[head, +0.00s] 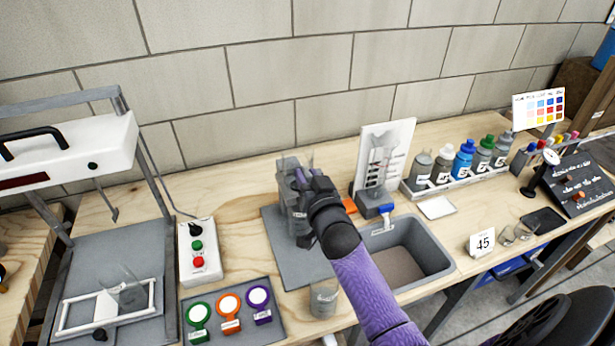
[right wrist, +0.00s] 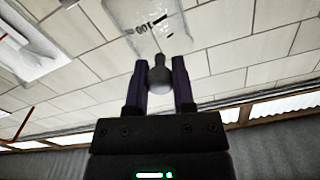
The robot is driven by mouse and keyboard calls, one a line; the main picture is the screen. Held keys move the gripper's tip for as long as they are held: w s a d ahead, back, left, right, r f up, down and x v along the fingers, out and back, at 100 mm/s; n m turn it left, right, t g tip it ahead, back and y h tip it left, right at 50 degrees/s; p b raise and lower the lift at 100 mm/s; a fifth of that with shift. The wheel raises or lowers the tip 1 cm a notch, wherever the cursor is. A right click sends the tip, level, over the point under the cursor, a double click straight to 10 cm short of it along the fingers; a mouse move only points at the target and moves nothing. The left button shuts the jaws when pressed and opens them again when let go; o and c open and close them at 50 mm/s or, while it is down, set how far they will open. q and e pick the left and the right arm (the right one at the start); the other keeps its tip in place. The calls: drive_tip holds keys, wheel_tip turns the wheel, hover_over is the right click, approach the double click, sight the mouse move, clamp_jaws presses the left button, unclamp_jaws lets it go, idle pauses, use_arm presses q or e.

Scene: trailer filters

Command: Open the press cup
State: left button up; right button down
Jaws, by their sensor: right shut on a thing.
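My right gripper (head: 297,180) reaches in from the bottom right, over the grey mat in the middle of the bench. In the right wrist view its two fingers (right wrist: 158,80) are shut on a rounded grey knob (right wrist: 159,74). A clear cup (right wrist: 140,22) with a printed 100 mark shows just beyond the fingers. In the head view a clear grey upright vessel (head: 288,168) stands at the gripper, partly hidden by it. I cannot tell for sure whether this is the press cup. Another clear cup (head: 126,292) stands inside the white frame at left. My left gripper is not in view.
A grey basin (head: 440,262) lies right of the gripper. A small jar (head: 323,299) stands in front of the mat. A button box (head: 199,252) and a tray of coloured tags (head: 273,332) lie left. Several bottles (head: 464,163) line the back right.

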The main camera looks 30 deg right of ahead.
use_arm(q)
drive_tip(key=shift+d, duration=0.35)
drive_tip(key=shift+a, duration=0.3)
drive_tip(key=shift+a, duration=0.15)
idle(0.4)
